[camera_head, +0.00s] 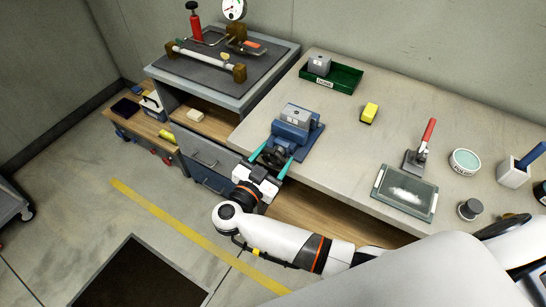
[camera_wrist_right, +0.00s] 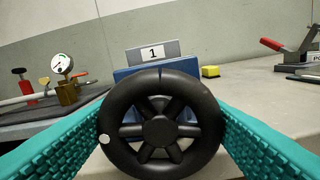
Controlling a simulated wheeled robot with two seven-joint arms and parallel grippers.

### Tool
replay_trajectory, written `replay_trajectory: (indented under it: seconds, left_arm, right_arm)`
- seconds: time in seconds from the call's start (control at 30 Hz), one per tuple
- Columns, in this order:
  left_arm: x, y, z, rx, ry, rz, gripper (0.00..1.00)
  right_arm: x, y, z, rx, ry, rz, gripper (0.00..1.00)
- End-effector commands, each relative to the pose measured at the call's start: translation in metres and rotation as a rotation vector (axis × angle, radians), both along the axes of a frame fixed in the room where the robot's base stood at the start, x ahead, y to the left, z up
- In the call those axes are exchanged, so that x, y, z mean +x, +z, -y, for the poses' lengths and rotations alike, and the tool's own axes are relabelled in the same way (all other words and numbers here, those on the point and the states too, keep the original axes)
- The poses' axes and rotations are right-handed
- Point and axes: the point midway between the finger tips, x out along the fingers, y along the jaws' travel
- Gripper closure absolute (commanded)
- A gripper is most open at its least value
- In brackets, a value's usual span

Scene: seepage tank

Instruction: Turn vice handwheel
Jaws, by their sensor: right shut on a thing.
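The black vice handwheel (camera_wrist_right: 161,171) faces me in the right wrist view, with spokes, a hub and a small white dot at its lower left. The blue vice (camera_head: 294,136) stands at the bench's front edge in the head view, with a grey block (camera_head: 296,114) in its jaws. That block bears a "1" in the right wrist view (camera_wrist_right: 153,52). My right gripper (camera_head: 271,157) is shut on the handwheel, its teal fingers touching the rim on the left and right sides. My left gripper is not in view.
A green tray (camera_head: 345,86) with a grey block and a yellow block (camera_head: 369,112) lie behind the vice. A red-handled clamp (camera_head: 421,150), a framed plate (camera_head: 377,181) and a round tin (camera_head: 464,161) stand to the right. A gauge rig (camera_head: 233,10) stands on the cabinet at left.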

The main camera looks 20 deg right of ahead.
Motion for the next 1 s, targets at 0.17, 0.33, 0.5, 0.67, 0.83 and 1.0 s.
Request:
replay_trajectory:
  seconds: [0.17, 0.33, 0.5, 0.67, 0.83, 1.0]
  left_arm:
    - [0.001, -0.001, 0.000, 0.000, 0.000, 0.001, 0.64]
    - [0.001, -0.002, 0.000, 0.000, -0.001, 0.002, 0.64]
    - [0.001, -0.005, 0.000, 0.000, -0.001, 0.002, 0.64]
    - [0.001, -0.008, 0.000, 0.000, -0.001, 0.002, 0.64]
    - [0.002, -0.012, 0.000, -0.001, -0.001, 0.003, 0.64]
    - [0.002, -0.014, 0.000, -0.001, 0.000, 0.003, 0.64]
  right_arm:
    - [-0.001, -0.001, 0.000, 0.028, -0.001, 0.031, 0.59]
    - [-0.001, -0.002, 0.000, 0.087, -0.003, 0.103, 0.59]
    - [-0.002, -0.003, 0.000, 0.166, -0.004, 0.205, 0.59]
    - [-0.002, -0.003, 0.001, 0.239, -0.005, 0.299, 0.59]
    - [-0.002, -0.003, 0.001, 0.305, -0.004, 0.384, 0.59]
    - [-0.002, -0.003, 0.001, 0.349, -0.004, 0.443, 0.59]
